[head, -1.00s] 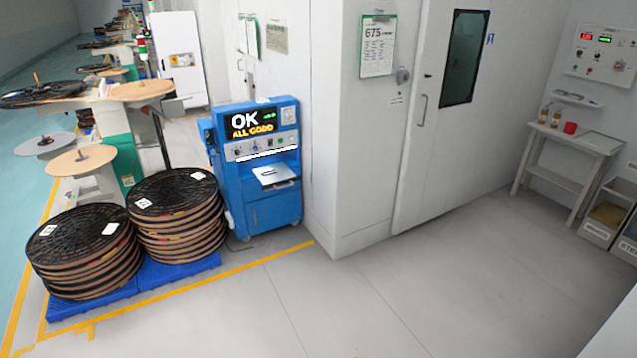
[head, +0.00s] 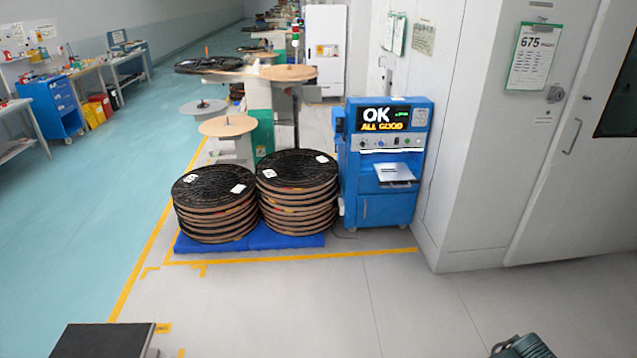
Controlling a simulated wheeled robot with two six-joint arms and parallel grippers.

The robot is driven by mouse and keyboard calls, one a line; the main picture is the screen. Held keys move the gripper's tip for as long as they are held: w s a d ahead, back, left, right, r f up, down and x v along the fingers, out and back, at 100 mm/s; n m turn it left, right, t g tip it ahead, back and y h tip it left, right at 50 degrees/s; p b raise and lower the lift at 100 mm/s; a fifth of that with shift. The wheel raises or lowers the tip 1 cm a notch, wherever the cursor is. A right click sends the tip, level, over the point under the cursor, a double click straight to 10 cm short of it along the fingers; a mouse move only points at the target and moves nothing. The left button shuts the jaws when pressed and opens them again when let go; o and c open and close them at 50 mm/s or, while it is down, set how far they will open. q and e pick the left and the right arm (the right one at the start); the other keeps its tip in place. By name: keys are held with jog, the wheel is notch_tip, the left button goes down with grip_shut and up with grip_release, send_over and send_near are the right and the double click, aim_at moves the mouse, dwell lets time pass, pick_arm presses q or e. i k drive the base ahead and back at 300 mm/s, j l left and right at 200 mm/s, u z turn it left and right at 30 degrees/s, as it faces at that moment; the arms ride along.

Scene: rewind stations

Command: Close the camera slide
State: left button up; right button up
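The blue inspection machine (head: 383,163) stands against the white wall, right of the reel stacks. Its screen reads "OK ALL GOOD". A light grey slide tray (head: 394,173) sticks out from the opening in its front, below the knob panel, so the slide looks pulled out. A small dark mark lies on the tray; I cannot tell what it is. Neither of my grippers is in view, and nothing of mine touches the machine.
Two stacks of black reels (head: 214,208) (head: 297,190) stand on a blue pallet (head: 262,240), left of the machine. Grey floor before the machine is clear. A black-topped block (head: 103,341) and a dark ribbed object (head: 522,346) show at the bottom edge.

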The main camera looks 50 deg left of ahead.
aim_at(392, 174)
jog(key=u, duration=0.4)
jog(key=l+u, duration=0.15)
jog(key=u, duration=0.65)
jog(key=i, duration=0.5)
jog(key=i+j+z, duration=0.15)
jog(key=i, duration=0.35)
jog(key=i+j, duration=0.1)
jog(key=i, duration=0.4)
jog(key=i+j+z, duration=0.15)
jog(key=i, duration=0.3)
jog(key=i+j, duration=0.15)
jog(key=i, duration=0.35)
jog(key=i+j+z, duration=0.1)
jog(key=i, duration=0.4)
jog(key=i+j+z, duration=0.1)
jog(key=i+j, duration=0.2)
jog(key=i, duration=0.15)
